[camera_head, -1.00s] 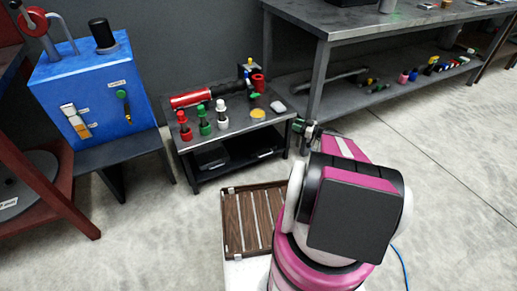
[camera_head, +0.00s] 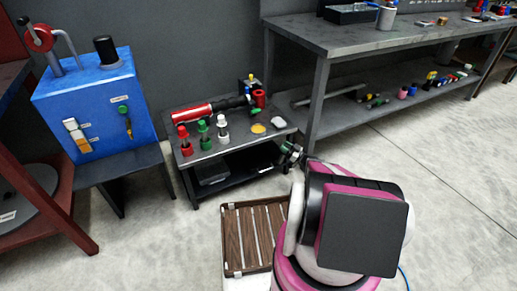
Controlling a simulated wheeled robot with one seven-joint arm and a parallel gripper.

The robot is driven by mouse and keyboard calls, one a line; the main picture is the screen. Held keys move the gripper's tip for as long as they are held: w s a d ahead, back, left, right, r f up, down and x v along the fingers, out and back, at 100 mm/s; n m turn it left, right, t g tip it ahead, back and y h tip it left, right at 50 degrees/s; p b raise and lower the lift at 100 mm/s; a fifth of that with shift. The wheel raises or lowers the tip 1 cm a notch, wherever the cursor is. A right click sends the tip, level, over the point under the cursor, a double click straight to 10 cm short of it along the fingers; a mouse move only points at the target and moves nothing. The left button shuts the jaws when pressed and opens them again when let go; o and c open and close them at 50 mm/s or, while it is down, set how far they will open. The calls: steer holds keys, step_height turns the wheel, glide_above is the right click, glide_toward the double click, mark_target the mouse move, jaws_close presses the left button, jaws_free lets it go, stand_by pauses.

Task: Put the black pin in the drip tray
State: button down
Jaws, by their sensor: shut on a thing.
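My gripper (camera_head: 291,150) is small and partly hidden behind my own arm, at the right front corner of the low table (camera_head: 240,143). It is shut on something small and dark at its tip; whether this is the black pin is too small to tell. No loose black pin can be made out on the low table. A dark shallow tray (camera_head: 212,172) sits on the low table's lower shelf, and a black open tray (camera_head: 350,13) stands on the long bench. I cannot tell which is the drip tray.
Red, green and white-topped pegs (camera_head: 204,135), a red cylinder (camera_head: 194,111) and a yellow disc (camera_head: 258,128) are on the low table. A blue machine (camera_head: 97,105) stands left. The long bench (camera_head: 380,36) is behind right. The floor at right is clear.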

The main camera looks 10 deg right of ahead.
steer(key=w+a, duration=0.7)
steer(key=a, duration=0.2)
steer(key=w+a+f+g+h, duration=0.2)
steer(key=w+a+f, duration=0.1)
steer(key=f, duration=0.4)
steer(key=shift+w+a+f+h, duration=0.3)
steer(key=shift+w+a+f, duration=0.1)
steer(key=shift+a, duration=0.4)
steer(key=c, duration=0.7)
jaws_free()
steer(key=shift+f, duration=0.15)
